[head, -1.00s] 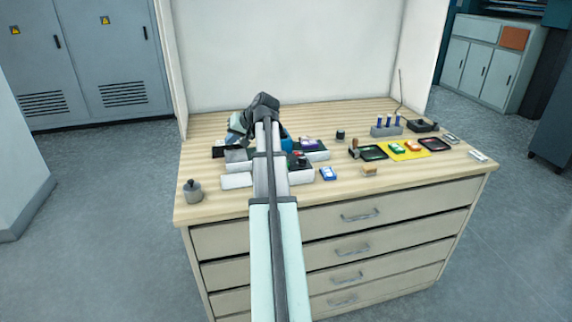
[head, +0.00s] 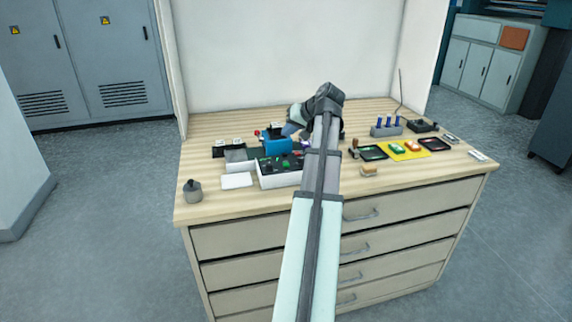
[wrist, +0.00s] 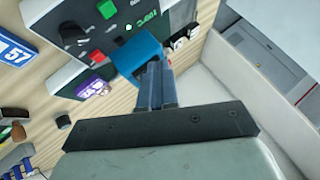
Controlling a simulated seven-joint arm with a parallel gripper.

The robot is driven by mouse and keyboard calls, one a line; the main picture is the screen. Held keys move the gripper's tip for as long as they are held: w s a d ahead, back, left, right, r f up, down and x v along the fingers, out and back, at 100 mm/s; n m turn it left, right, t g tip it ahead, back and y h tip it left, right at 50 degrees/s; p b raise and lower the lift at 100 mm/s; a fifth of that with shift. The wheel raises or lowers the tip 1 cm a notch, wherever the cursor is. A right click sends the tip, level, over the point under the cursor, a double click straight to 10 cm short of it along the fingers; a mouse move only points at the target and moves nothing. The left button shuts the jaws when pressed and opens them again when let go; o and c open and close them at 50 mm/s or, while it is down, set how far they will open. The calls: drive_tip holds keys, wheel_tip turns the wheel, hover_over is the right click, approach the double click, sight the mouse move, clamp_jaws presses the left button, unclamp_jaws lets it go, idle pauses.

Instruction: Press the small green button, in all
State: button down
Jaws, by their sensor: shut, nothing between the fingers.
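The laminating machine stands at the left of the bench in the head view, with a white body (head: 280,182), a dark control panel (head: 288,164) and a blue cover (head: 278,146). The small green button is too small to make out surely. My gripper (wrist: 154,68) is shut and empty, its fingers appearing over the blue cover (wrist: 138,52). The arm hides its fingertips in the head view.
Stamps, ink pads and a yellow mat (head: 412,155) lie at the bench's right. A blue-peg rack (head: 386,130) stands behind them. A grey jar (head: 192,190) is at the left front. A blue numbered card (wrist: 14,52) and purple item (wrist: 90,88) lie near the machine.

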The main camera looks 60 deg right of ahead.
sight(288, 164)
drive_tip(key=shift+f, duration=0.15)
drive_tip(key=shift+f, duration=4.3)
drive_tip(key=shift+f, duration=0.1)
drive_tip(key=shift+f, duration=0.3)
